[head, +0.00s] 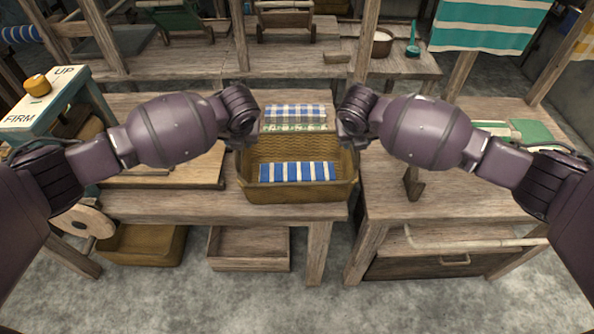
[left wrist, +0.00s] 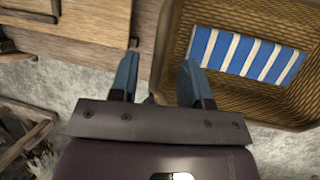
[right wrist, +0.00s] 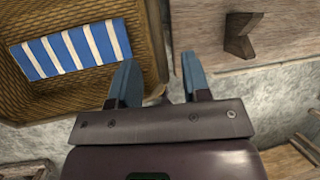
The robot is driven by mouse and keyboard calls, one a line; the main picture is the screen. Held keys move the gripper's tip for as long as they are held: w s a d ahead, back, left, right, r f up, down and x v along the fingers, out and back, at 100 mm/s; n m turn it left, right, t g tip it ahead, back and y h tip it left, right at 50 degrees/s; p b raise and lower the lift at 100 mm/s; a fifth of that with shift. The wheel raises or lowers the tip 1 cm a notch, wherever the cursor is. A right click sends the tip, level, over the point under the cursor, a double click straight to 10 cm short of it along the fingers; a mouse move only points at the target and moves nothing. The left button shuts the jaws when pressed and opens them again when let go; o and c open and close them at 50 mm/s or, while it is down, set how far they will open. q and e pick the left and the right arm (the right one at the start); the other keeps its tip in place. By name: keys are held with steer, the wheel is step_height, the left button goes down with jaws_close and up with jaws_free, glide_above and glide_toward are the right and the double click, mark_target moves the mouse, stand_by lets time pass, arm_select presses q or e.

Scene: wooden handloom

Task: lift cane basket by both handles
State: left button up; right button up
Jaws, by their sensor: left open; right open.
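The brown cane basket (head: 298,191) sits on the wooden table, with a folded blue-and-white striped cloth (head: 298,172) inside. My left gripper (head: 243,141) is at the basket's left end; in the left wrist view its open fingers (left wrist: 158,80) straddle the basket's side rim. My right gripper (head: 352,141) is at the right end; in the right wrist view its open fingers (right wrist: 158,82) straddle the opposite rim. The wrist views also show the basket (left wrist: 235,103) (right wrist: 60,103). The handles are hidden or not clearly seen; I cannot tell whether the fingers touch the basket.
A blue-and-white checked cloth (head: 294,112) lies behind the basket. A wooden block (head: 413,184) stands on the right table (head: 400,209). Below are a yellow-brown bin (head: 142,245) and a wooden box (head: 248,249). Loom posts rise behind.

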arm_select(q)
steer(key=shift+x, duration=2.3)
arm_select(e)
steer(key=shift+x, duration=2.25)
arm_select(q)
jaws_close()
arm_select(e)
jaws_close()
arm_select(q)
steer(key=shift+r, duration=0.1)
